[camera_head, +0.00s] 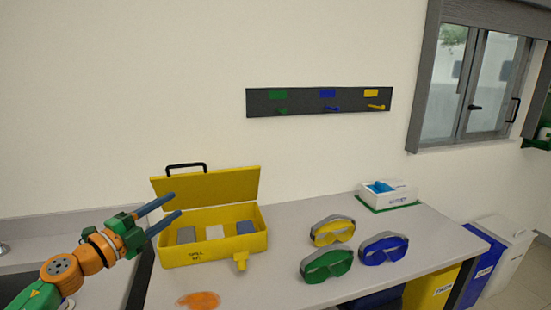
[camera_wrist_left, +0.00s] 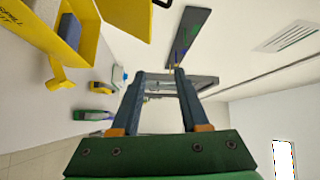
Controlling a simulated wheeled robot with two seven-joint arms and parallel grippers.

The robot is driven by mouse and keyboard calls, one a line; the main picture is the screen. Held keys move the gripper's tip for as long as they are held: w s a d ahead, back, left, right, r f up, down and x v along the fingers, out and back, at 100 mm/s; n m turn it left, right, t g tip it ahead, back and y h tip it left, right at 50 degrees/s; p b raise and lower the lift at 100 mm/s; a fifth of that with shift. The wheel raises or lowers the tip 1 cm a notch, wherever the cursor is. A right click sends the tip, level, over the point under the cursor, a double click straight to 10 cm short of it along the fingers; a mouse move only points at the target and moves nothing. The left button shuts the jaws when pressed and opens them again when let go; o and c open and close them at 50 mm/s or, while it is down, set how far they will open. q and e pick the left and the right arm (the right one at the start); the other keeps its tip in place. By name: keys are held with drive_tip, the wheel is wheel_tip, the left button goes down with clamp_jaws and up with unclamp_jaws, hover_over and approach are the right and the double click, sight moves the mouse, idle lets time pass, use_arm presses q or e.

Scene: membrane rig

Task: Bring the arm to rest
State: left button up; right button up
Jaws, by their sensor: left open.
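My left gripper (camera_head: 172,206) comes in from the left in the head view, with its two blue-grey fingers apart and nothing between them. It is in the air in front of the left part of the open yellow spill kit box (camera_head: 205,251). In the left wrist view the fingers (camera_wrist_left: 160,85) reach forward, spread and empty. The yellow box (camera_wrist_left: 88,38) shows at the upper left there. My right gripper is in neither view.
Yellow goggles (camera_head: 332,231), green goggles (camera_head: 327,263) and blue goggles (camera_head: 383,248) lie on the bench (camera_head: 430,232). A white glove box (camera_head: 388,193) stands behind. An orange spill (camera_head: 199,300) lies near the front. A peg rail (camera_head: 318,101) hangs on the wall.

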use_arm(q)
drive_tip(key=s+d+f+n+t+y, duration=0.2)
drive_tip(key=d+f+n+y, duration=0.2)
drive_tip(key=d+f+n, duration=0.3)
drive_tip(key=s+f+n+g+y, duration=0.5)
drive_tip(key=s+f+n, duration=0.45)
drive_tip(key=f, duration=0.55)
drive_tip(key=s+f+n+g, duration=0.2)
drive_tip(key=s+f+g, duration=0.3)
drive_tip(key=s, duration=0.7)
drive_tip(key=s+f+n+g, duration=0.1)
drive_tip(key=s+f+g, duration=0.4)
drive_tip(key=s, duration=0.7)
wheel_tip(320, 180, down, 17)
drive_tip(key=s+g, duration=0.1)
drive_tip(key=s, duration=0.2)
drive_tip(key=s+a+f+g, duration=0.1)
drive_tip(key=s+f, duration=0.8)
drive_tip(key=s, duration=0.2)
drive_tip(key=shift+s+a+f, duration=0.15)
drive_tip(key=shift+a+f, duration=0.1)
drive_tip(key=shift+a, duration=0.1)
